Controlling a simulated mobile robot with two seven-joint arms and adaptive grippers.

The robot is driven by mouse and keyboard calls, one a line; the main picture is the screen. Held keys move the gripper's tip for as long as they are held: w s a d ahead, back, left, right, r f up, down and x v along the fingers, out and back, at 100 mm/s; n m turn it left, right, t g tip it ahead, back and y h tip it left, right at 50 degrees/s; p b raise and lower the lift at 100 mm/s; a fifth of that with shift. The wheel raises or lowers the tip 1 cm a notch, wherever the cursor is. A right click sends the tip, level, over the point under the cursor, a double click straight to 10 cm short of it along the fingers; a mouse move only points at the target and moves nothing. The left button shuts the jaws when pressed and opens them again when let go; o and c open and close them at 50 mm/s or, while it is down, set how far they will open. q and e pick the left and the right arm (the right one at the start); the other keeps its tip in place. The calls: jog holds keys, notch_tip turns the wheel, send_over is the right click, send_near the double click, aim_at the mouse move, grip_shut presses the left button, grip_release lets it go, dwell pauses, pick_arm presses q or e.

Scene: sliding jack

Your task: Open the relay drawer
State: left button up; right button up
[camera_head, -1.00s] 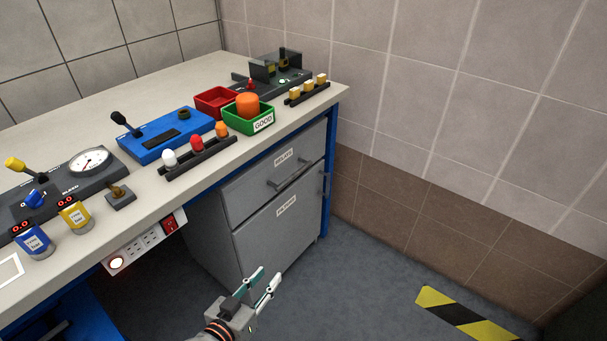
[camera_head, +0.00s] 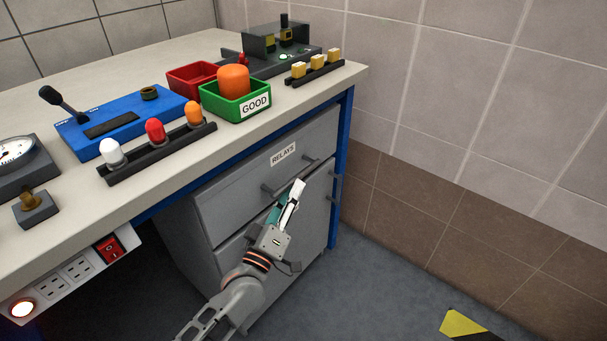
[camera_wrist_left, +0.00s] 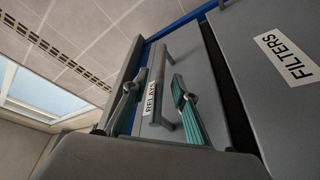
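The relay drawer (camera_head: 235,192) is the top grey drawer of the cabinet under the bench, with a RELAYS label (camera_head: 283,154). Its front looks closed. Its bar handle (camera_head: 268,189) is partly hidden behind my left gripper (camera_head: 287,199), which is in front of the drawer. In the left wrist view, the two fingers (camera_wrist_left: 154,92) are apart, with the handle (camera_wrist_left: 158,72) and the RELAYS label (camera_wrist_left: 151,99) showing between them. The gripper is open and not closed on the handle; the exact depth gap is unclear. My right gripper is not in view.
The bench top (camera_head: 225,145) overhangs the drawer and carries a green bin (camera_head: 222,107) and lamps. A tiled wall (camera_head: 440,120) stands to the right; the floor is clear in front.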

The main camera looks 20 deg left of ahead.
aim_at(301, 173)
pick_arm(q)
jog(key=x, duration=0.5)
jog(key=shift+f+b, duration=0.2)
jog(key=shift+b, duration=0.2)
jog(key=shift+w, duration=0.3)
jog(key=shift+w+r, duration=0.25)
grip_shut()
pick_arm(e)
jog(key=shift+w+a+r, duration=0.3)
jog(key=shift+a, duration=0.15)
